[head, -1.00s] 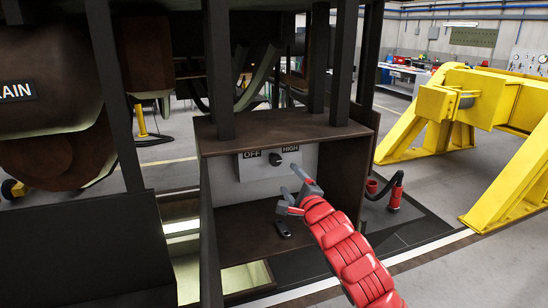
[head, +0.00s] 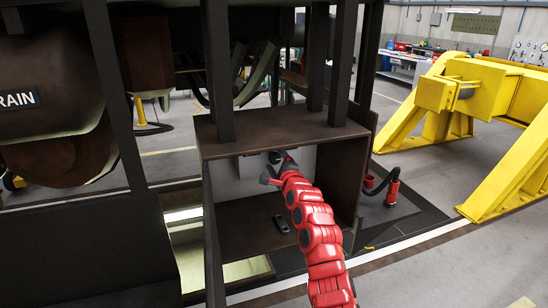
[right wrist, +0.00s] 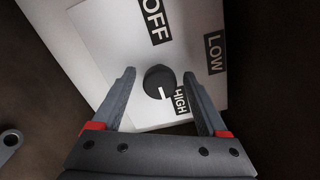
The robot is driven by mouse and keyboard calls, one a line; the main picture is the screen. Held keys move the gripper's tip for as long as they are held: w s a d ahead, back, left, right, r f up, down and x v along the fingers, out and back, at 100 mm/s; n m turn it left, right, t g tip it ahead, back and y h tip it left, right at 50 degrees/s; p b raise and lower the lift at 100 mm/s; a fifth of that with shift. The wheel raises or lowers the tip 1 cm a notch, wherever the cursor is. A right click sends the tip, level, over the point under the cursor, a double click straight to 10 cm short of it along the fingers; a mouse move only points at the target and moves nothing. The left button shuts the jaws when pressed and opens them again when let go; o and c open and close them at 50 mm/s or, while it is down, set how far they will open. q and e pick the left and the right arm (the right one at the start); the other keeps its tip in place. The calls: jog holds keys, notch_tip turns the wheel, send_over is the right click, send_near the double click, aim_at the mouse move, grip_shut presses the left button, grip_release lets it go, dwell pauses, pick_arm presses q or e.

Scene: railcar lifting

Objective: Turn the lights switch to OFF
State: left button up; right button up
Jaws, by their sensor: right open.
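The lights switch is a round black knob (right wrist: 157,80) on a pale panel (right wrist: 110,60), inside an open brown box in the head view. In the right wrist view its white pointer mark points towards the HIGH label (right wrist: 180,101). The OFF label (right wrist: 154,20) and the LOW label (right wrist: 215,54) are on the same panel. My right gripper (head: 276,170) is open and reaches into the box. In the right wrist view its fingers lie on either side of the knob, with gaps; whether it is around the knob in depth is unclear. My left gripper is not in view.
The brown box (head: 288,133) has a top and side walls close around my right gripper. A small black object (head: 281,224) lies on the box floor. Dark posts stand in front. A yellow frame (head: 440,105) stands at the right, with open floor before it.

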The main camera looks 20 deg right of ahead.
jog(key=shift+w+a, duration=0.15)
jog(key=shift+w, duration=0.2)
jog(key=shift+c, duration=0.2)
